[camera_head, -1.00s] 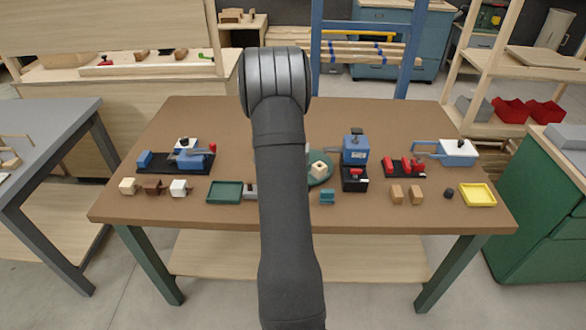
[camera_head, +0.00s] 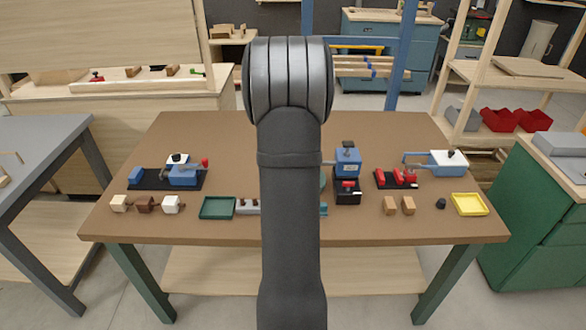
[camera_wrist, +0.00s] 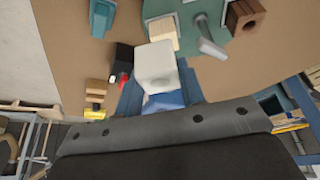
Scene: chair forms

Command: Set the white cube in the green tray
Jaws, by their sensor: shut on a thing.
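The green tray (camera_head: 217,208) lies at the front of the brown table, left of my arm, and looks empty. In the wrist view my gripper (camera_wrist: 159,84) is shut on a white cube (camera_wrist: 154,64), which sits between its blue fingers. In the head view my gripper and the held cube are hidden behind my arm. Another whitish block (camera_head: 171,204) stands on the table left of the green tray, beside a brown block (camera_head: 146,204) and a cream block (camera_head: 119,203). I cannot make out the green tray in the wrist view.
A green disc (camera_wrist: 187,12) bears a pale wooden block (camera_wrist: 161,34) and a dark brown block (camera_wrist: 244,17). A grey fixture (camera_head: 247,206) stands right beside the green tray. A yellow tray (camera_head: 469,204) and tan blocks (camera_head: 390,206) lie at the right.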

